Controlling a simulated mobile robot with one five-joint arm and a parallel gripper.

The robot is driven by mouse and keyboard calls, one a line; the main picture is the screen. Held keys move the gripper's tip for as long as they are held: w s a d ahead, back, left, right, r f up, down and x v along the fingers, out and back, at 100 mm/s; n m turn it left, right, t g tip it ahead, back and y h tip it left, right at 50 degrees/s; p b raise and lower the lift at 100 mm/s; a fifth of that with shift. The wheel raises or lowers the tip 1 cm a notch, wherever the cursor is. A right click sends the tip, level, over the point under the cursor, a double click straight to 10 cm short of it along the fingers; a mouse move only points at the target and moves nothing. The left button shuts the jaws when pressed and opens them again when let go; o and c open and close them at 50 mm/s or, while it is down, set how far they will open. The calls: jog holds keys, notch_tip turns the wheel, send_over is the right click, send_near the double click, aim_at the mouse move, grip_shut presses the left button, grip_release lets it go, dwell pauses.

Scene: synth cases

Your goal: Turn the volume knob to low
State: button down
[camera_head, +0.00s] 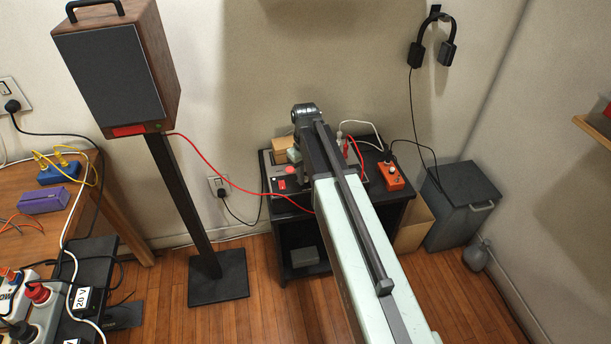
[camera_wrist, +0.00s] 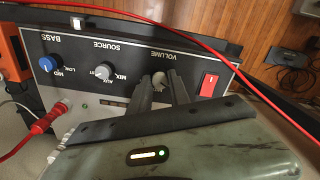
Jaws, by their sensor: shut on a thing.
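The volume knob (camera_wrist: 158,77) is a small pale knob under the upside-down VOLUME label on a dark amplifier panel (camera_wrist: 130,66) in the wrist view. My gripper (camera_wrist: 163,84) is shut on this knob, with one dark finger on each side of it. The fingers cover part of the knob, and I cannot make out its pointer or any low mark. In the head view my arm hides most of the amplifier, the knob and my fingers.
A red switch (camera_wrist: 209,84), a grey source knob (camera_wrist: 103,71) and a blue knob (camera_wrist: 47,64) share the panel. A red cable (camera_wrist: 200,38) crosses above it. In the head view, an orange box (camera_head: 391,176) stands on the black stand (camera_head: 399,206). A speaker (camera_head: 115,72) stands left.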

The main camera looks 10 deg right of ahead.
dwell(0.4)
jog(key=c, duration=1.2)
grip_release()
notch_tip(320, 180, up, 8)
jog(key=p, duration=0.8)
jog(key=shift+f, duration=0.1)
